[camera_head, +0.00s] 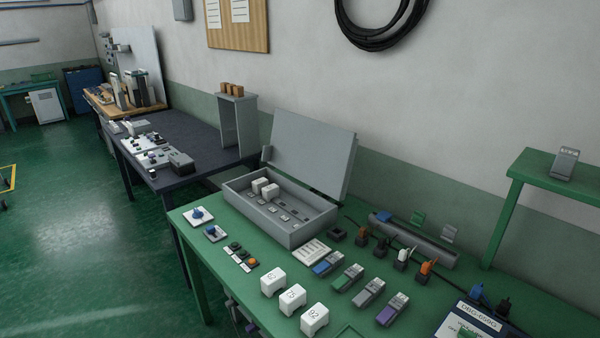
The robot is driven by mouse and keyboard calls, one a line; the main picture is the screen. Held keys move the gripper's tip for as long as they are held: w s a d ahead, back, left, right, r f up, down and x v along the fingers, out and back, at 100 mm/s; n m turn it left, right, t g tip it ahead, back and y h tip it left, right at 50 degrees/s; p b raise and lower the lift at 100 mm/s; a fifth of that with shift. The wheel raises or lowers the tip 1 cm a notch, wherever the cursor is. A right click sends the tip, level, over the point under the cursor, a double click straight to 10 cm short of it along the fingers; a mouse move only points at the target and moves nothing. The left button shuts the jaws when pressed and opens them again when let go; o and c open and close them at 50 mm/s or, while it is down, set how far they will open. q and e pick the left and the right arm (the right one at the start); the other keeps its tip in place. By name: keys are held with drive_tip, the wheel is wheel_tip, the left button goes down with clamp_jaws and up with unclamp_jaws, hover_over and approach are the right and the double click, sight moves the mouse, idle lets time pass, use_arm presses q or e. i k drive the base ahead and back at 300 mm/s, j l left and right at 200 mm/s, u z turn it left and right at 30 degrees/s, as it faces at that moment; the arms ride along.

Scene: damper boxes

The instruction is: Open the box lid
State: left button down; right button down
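The grey box (306,237) stands on the green table (330,310), towards its back edge. Its lid (308,152) is raised and leans back beyond upright, so the inside shows. Two white blocks (270,191) and rows of small grey fittings are inside the box. A small grey part (266,153) sticks up near the lid's left edge; I cannot tell what it is. Neither of my grippers can be made out in the head view, and nothing is seen touching the lid.
Several white numbered blocks (314,319) stand at the table's front. A green raised shelf (560,180) stands at right. A dark table (190,140) with parts is at left. A wall rises behind the lid.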

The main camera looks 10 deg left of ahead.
sight(321, 155)
drive_tip(key=i+j+z, duration=0.2)
drive_tip(key=j, duration=0.6)
drive_tip(key=i+j+z, duration=0.2)
drive_tip(key=j, duration=0.6)
drive_tip(key=j+z, duration=0.2)
drive_tip(key=j, duration=0.6)
drive_tip(key=j+z, duration=0.2)
drive_tip(key=j, duration=0.5)
drive_tip(key=j+z, duration=0.25)
drive_tip(key=j, duration=0.45)
drive_tip(key=j+z, duration=0.2)
drive_tip(key=j, duration=0.5)
drive_tip(key=j+z, duration=0.2)
drive_tip(key=j, duration=0.5)
drive_tip(key=k, duration=0.05)
